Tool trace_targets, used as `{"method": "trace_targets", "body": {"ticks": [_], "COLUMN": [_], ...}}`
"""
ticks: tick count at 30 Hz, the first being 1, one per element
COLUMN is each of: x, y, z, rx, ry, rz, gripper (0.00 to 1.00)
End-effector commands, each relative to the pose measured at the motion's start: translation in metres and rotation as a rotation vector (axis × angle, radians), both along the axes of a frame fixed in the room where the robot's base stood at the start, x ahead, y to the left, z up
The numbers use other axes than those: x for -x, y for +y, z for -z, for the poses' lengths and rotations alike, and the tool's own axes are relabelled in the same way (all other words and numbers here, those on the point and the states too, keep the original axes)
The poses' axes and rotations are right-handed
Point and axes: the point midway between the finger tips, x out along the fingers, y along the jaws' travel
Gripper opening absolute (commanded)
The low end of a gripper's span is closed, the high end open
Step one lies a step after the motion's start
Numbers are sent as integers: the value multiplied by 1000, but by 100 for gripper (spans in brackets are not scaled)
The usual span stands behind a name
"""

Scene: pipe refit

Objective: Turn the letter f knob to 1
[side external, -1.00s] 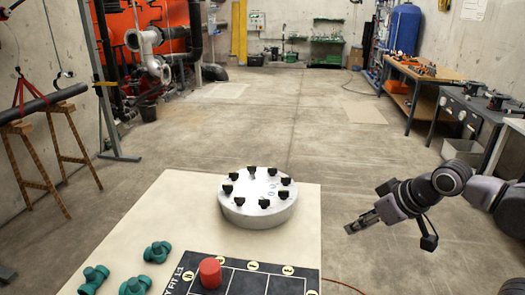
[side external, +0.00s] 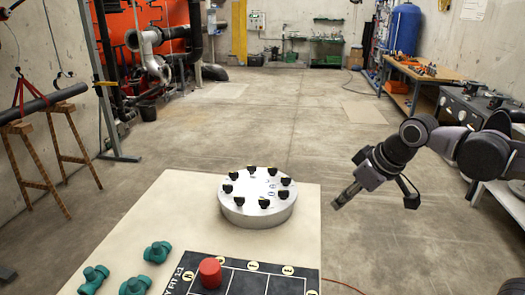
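A round silver dial block (side external: 258,208) stands on the pale table. Several small black knobs ring its top, such as one at the front (side external: 264,203) and one at the back (side external: 252,169). The letters and numbers by the knobs are too small to read, so I cannot tell which is knob f. My gripper (side external: 337,204) hangs in the air to the right of the block, past the table's right edge, pointing down and left. It touches nothing. Its fingers look close together, but the gap between them is too small to judge.
A black board (side external: 243,279) with yellow letter marks lies at the table's front, with a red cylinder (side external: 210,272) on its left part. Several green pipe fittings (side external: 158,252) lie at the front left. The pale tabletop (side external: 190,200) is clear around the dial block's left side.

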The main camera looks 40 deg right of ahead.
Motion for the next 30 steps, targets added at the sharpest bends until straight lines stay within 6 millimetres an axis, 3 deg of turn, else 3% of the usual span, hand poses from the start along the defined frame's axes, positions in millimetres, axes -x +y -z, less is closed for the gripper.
{"method": "trace_targets", "body": {"ticks": [6,14,22,30], "x": [-55,-119,-182,-232], "y": [6,15,26,38], "z": [-26,-35,-22,10], "rx": [52,103,142,167], "ry": [98,212,328,436], "rz": [-113,-254,-403,-553], "gripper": [34,34,34,34]}}
